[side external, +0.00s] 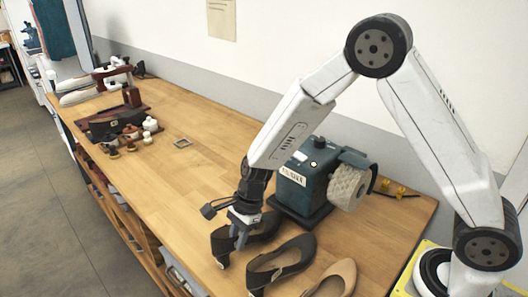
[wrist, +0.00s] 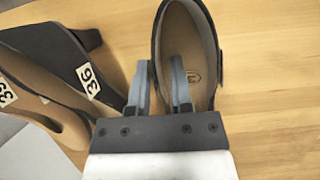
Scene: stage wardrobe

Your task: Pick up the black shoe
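The nearest black shoe (side external: 262,228) lies on the workbench below my gripper (side external: 236,238). In the wrist view the same black shoe (wrist: 157,38) shows its tan insole and a side strap. My gripper (wrist: 161,72) is open, with a gap between its fingers. One finger appears outside the shoe's left wall and the other overlaps its opening. I cannot tell whether either touches. A second black shoe (side external: 282,262), labelled 36 in the wrist view (wrist: 62,48), lies beside it. A tan shoe (side external: 345,270) lies beyond that one.
A dark teal machine with a pale roll (side external: 292,190) stands just behind the shoes. Shoe-care items and small bottles (side external: 150,125) stand farther left. The wooden bench top (side external: 200,165) between them is mostly clear, apart from a small square item (side external: 182,143).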

